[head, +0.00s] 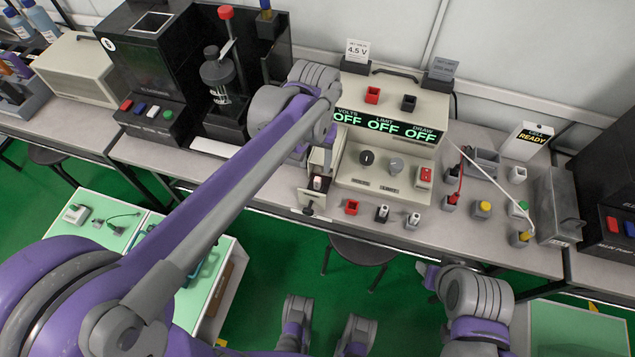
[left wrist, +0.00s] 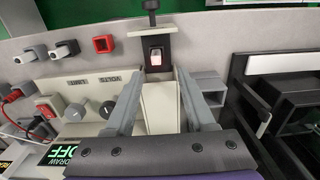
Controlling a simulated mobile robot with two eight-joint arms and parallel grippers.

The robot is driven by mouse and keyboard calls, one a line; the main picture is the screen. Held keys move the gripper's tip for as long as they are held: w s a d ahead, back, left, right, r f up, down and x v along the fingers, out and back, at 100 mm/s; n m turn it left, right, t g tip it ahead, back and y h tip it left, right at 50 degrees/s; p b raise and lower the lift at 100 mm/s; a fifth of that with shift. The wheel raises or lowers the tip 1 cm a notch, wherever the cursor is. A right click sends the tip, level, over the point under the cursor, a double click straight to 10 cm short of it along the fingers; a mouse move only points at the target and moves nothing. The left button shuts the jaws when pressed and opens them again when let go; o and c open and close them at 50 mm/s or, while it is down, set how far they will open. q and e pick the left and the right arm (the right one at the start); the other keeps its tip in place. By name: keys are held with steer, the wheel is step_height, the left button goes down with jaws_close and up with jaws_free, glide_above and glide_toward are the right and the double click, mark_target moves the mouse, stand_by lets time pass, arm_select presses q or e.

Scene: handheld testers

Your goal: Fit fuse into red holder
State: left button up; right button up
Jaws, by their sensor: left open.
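The red holder (head: 351,207) is a small square cup with a dark opening on the bench front; it also shows in the left wrist view (left wrist: 104,44). It looks empty. A pale, pinkish-topped piece, likely the fuse (head: 317,183), stands upright in a dark socket in a pulled-out drawer (left wrist: 158,108) with a black knob; the fuse shows in the left wrist view (left wrist: 156,59). My left gripper (left wrist: 158,74) is open, its fingers on either side of the drawer, short of the fuse. The arm partly hides it in the head view.
Two white-topped pieces in grey cups (head: 382,213) (head: 413,220) stand right of the red holder. The cream power supply (head: 395,155) stands behind, with knobs and a red switch. Leads and coloured plugs (head: 483,209) lie further right. A grey box (left wrist: 210,90) is beside the drawer.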

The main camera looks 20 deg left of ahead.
mark_target(317, 179)
arm_select(q)
steer(key=f, duration=0.6)
steer(key=shift+s+d+f+b, duration=0.15)
steer(key=shift+d+f+b, duration=0.1)
steer(key=shift+b, duration=0.15)
steer(key=shift+r, duration=0.1)
jaws_close()
